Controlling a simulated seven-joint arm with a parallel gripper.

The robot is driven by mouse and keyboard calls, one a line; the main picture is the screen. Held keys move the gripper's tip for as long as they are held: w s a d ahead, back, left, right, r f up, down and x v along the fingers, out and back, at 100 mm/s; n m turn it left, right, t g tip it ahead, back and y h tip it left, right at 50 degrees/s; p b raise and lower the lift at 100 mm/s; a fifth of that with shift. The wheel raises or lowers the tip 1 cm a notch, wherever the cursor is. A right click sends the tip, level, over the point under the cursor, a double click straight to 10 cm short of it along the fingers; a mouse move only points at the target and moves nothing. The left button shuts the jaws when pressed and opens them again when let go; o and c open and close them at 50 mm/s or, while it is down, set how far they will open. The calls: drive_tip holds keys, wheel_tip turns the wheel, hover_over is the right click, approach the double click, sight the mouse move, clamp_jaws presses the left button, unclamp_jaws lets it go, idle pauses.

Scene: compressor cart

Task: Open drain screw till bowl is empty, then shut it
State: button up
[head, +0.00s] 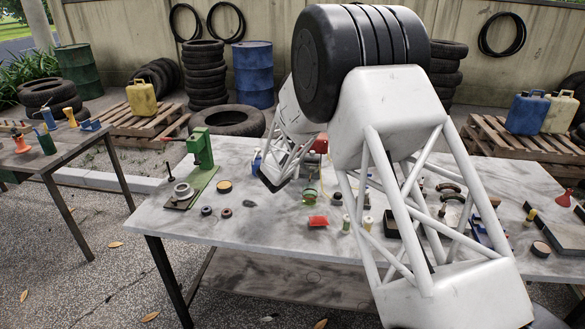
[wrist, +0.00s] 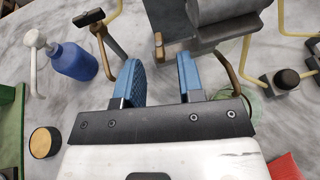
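My gripper (wrist: 160,78) is open in the wrist view, with blue pads on both fingers and bare marbled tabletop between them. In the head view my own arm largely hides the gripper and the machine behind it. A grey machine body (wrist: 222,30) with a cylinder stands just beyond the right finger. A brown curved lever (wrist: 237,68) hangs beside that finger. A pale green, clear round dish or bowl (wrist: 253,112) shows partly to the right of the gripper; its contents cannot be told. I cannot make out the drain screw.
A blue bottle (wrist: 74,62) with a white spout stands left of the gripper. A black-headed tool (wrist: 90,18) and yellow tubes (wrist: 250,58) are close. A red block (head: 317,222), small jars and a green press (head: 202,150) are on the table (head: 260,232).

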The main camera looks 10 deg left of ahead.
drive_tip(key=v, duration=0.6)
drive_tip(key=shift+s, duration=0.15)
drive_tip(key=shift+r, duration=0.15)
drive_tip(key=s+d+r+m+g+h, duration=0.2)
drive_tip(key=s+d+r+m, duration=0.45)
drive_tip(key=d, duration=0.35)
drive_tip(key=s+d+r+m+g+h, duration=0.1)
drive_tip(key=s+d+r+m+g, duration=0.1)
drive_tip(key=s+d+r+m, duration=0.6)
drive_tip(key=s+d+r+m+g+h, duration=0.25)
drive_tip(key=s+d, duration=0.35)
drive_tip(key=d, duration=0.5)
drive_tip(key=s+d+r+m+g+y, duration=0.15)
drive_tip(key=s+d+m, duration=0.25)
drive_tip(key=s, duration=0.4)
drive_tip(key=s+d+r+m+g+y, duration=0.15)
drive_tip(key=s+d+m, duration=0.25)
drive_tip(key=s, duration=0.5)
drive_tip(key=s+f+m+g+y, duration=0.1)
drive_tip(key=s+m+y, duration=0.4)
drive_tip(key=s, duration=1.4)
drive_tip(key=m, duration=0.4)
drive_tip(key=shift+s+a+f, duration=0.15)
drive_tip(key=shift+f, duration=0.1)
